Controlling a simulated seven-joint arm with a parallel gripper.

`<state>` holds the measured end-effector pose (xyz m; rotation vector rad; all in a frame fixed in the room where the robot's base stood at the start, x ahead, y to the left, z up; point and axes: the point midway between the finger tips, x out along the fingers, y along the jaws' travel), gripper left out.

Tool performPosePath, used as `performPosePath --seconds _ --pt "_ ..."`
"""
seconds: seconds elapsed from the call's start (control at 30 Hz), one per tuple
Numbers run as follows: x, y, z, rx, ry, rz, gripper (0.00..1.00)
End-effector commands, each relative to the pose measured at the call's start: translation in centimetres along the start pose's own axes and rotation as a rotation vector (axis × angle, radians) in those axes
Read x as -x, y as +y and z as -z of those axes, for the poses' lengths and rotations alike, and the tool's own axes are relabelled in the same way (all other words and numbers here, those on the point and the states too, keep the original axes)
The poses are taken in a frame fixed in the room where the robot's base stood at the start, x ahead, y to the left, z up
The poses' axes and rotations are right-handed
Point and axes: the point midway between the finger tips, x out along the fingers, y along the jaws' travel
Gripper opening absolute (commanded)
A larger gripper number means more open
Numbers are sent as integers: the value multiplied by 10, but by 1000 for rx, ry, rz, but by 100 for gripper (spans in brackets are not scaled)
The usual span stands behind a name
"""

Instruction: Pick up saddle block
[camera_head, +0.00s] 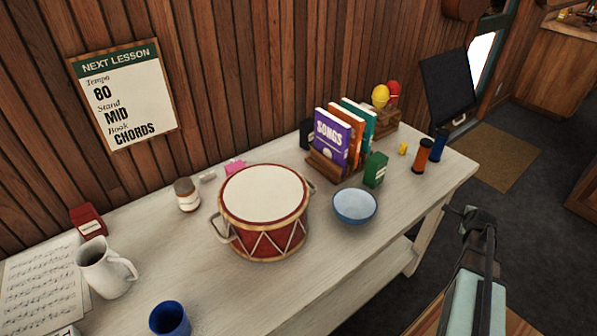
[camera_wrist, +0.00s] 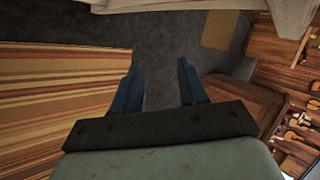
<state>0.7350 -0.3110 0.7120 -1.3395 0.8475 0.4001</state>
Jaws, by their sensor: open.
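A small pale block (camera_head: 207,177) lies on the white table near the wall, between a jar and a pink item. It may be the saddle block, but it is too small to be sure. My gripper (camera_wrist: 158,66) is open and empty in the wrist view, with its two blue fingers apart above the floor. In the head view my arm is at the lower right, off the table's right front edge and well away from the pale block. The block does not show in the wrist view.
A large red drum (camera_head: 264,212) stands in front of the pale block. The jar (camera_head: 187,195) is left of it and the pink item (camera_head: 235,167) right. A blue bowl (camera_head: 355,205), book rack (camera_head: 325,165) and white mug (camera_head: 104,268) also stand on the table (camera_head: 250,290).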

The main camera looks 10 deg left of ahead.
Motion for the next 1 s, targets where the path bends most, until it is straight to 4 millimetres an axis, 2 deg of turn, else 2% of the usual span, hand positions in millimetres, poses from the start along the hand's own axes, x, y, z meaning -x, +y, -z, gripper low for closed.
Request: performPosePath --seconds 0.03,0.1,0.2,0.4,0.77,0.8,1.0 --pt "6 -26 16 -57 16 48 43" --pt "16 -56 35 -134 33 110 43" --pt "29 -88 56 -222 48 181 43" --pt "51 -131 86 -340 61 280 43" --pt "87 -188 128 -491 68 419 43" --pt "88 -189 116 -489 55 419 43" --pt "97 -204 77 -491 4 433 43"
